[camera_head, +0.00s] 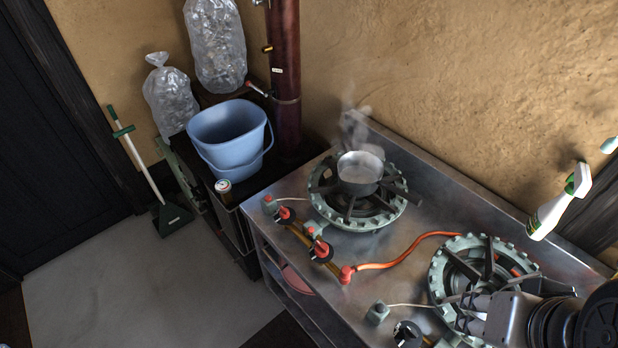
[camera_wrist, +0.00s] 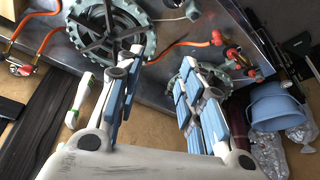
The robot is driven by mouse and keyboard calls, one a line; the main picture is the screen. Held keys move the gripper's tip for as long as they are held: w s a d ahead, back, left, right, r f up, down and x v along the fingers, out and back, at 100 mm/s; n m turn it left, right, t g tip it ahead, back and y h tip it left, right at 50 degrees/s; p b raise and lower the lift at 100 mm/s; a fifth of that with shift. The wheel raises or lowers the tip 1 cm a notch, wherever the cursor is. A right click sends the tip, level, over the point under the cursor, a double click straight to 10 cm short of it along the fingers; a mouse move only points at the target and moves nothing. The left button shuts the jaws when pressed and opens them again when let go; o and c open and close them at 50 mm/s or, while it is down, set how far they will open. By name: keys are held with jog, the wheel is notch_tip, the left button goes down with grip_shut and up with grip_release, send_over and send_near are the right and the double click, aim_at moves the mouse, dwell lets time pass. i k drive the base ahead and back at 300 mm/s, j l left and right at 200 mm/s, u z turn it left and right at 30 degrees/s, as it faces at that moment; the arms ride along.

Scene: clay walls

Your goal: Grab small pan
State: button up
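My gripper (camera_head: 472,312) is at the lower right of the head view, over the near burner (camera_head: 478,252) and well apart from the pan. In the wrist view my gripper (camera_wrist: 160,68) has its two blue-padded fingers spread, with nothing between them. The right finger covers part of the far burner (camera_wrist: 174,72) there, and I cannot make out the pan.
A metal counter (camera_head: 400,225) carries the burners, an orange hose (camera_head: 405,252) and gas valves (camera_head: 322,250). A spray bottle (camera_head: 560,203) stands by the wall at right. A blue bucket (camera_head: 228,135) and a dark red pipe (camera_head: 285,75) are beyond the pan.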

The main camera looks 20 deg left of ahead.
aim_at(358, 189)
jog(key=u, duration=0.7)
jog(key=i+j+u, duration=0.2)
jog(key=i+j, duration=0.6)
jog(key=j, duration=0.1)
